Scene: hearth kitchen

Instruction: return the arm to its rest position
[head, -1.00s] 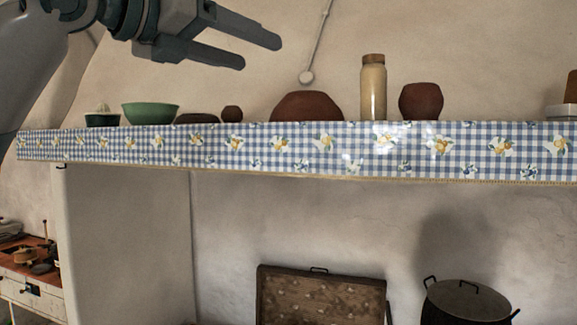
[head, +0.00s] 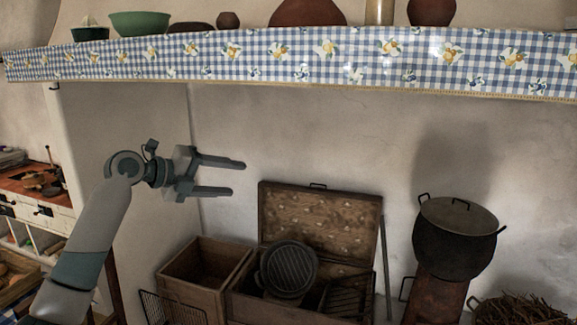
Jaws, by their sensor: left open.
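My left gripper (head: 238,178) is in the head view, left of the middle, with its arm coming up from the lower left. Its two fingers are apart and point right, with nothing between them. It is in the air in front of the pale hearth wall, below the shelf. My right gripper is not in the head view.
A mantel shelf with a blue checked cloth (head: 300,62) runs across above the gripper, bearing a green bowl (head: 139,24) and brown pots. Below are an open wooden chest (head: 320,222), a wooden crate (head: 177,280), a grill pan (head: 288,268) and a black pot (head: 455,250).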

